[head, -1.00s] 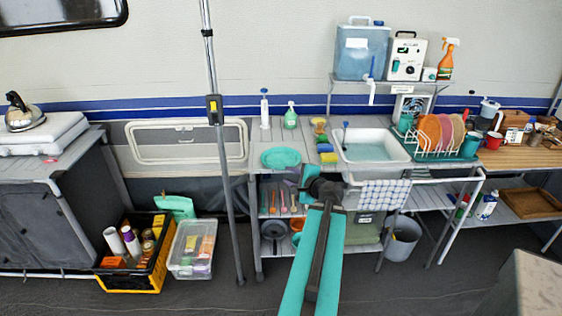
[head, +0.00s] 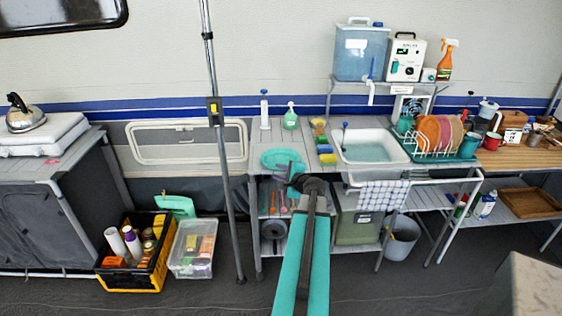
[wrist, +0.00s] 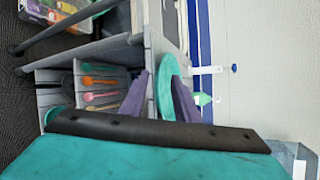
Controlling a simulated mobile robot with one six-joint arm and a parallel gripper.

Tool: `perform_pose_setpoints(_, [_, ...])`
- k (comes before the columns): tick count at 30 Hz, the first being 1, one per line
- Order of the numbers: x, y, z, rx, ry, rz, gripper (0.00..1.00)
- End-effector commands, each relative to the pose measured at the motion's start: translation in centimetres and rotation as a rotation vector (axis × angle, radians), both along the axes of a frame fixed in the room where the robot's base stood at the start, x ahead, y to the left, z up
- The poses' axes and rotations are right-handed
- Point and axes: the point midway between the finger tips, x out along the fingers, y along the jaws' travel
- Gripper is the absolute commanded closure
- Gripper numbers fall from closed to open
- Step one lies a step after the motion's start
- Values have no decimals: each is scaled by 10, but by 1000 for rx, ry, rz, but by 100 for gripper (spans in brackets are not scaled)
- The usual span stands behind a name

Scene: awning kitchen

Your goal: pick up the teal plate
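The teal plate (head: 275,158) lies on the slatted grey counter at the front left, left of the sink. In the wrist view the plate (wrist: 168,68) appears edge-on as a narrow oval. My gripper (head: 294,174) is at the front right of the plate and partly covers its edge in the head view. In the wrist view its two purple fingers (wrist: 160,80) are spread apart, with the near part of the plate showing between them. Whether either finger touches the plate cannot be told.
The sink (head: 370,146) and sponges (head: 322,139) are right of the plate. A soap bottle (head: 290,116) and a white pump bottle (head: 264,108) stand behind it. A grey pole (head: 221,160) rises left of the counter. Utensils (wrist: 98,82) hang below the counter.

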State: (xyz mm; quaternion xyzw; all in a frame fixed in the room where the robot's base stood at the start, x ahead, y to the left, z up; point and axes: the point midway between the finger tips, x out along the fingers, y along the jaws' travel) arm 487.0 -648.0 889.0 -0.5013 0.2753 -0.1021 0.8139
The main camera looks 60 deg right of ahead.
Motion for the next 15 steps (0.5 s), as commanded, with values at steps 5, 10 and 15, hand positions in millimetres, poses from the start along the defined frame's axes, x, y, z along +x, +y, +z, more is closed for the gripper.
perform_pose_setpoints(5, [2, -1, -1, 0, 0, 0, 72])
perform_pose_setpoints(10, [2, 0, -1, 0, 0, 0, 72])
perform_pose_setpoints(15, [4, -2, -1, 0, 0, 1, 72])
